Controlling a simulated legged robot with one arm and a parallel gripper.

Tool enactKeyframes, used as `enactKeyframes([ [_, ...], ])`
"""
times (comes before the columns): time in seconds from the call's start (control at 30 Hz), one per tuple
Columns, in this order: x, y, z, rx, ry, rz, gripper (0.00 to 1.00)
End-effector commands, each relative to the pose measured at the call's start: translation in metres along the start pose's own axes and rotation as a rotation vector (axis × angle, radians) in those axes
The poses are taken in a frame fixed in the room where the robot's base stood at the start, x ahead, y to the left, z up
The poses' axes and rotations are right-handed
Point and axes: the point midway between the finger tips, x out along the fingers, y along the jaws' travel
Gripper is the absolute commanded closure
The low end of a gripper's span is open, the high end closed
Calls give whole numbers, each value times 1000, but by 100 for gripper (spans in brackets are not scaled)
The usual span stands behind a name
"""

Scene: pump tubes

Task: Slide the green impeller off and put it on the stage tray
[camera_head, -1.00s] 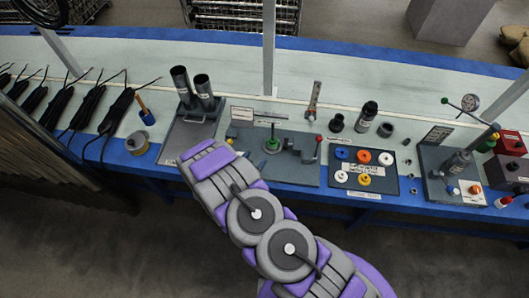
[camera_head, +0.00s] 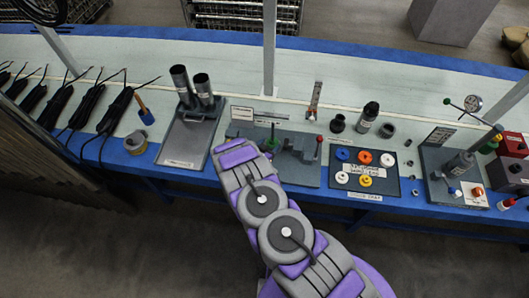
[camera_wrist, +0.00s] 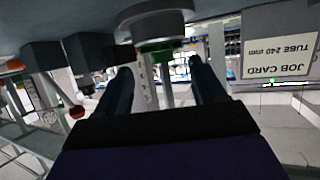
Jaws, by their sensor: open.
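The green impeller (camera_head: 271,138) is on a fixture on the bench, mostly hidden behind my arm in the head view. In the wrist view, which is upside down, a green part (camera_wrist: 158,56) shows beside a dark round base. My gripper (camera_wrist: 160,68) is open there, with one dark finger on each side of the green part and a thin shaft. I cannot tell whether the fingers touch it. A grey tray (camera_head: 186,143) with a handle lies left of the fixture; its label is too small to read, so I cannot tell if it is the stage tray.
Two dark tubes (camera_head: 192,88) stand at the tray's back. A dark board (camera_head: 384,184) with coloured wheels lies right of the fixture. A red-knobbed lever (camera_head: 319,139) stands between them. A job card (camera_wrist: 279,59) shows in the wrist view.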

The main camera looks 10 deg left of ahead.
Motion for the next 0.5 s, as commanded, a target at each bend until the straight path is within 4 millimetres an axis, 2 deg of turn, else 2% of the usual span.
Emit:
enactKeyframes([
  [0.03,10,0,1,1,3,1,31],
  [0.2,32,0,0,0,3,-1,31],
  [0.5,49,5,0,3,-4,-1,31],
])
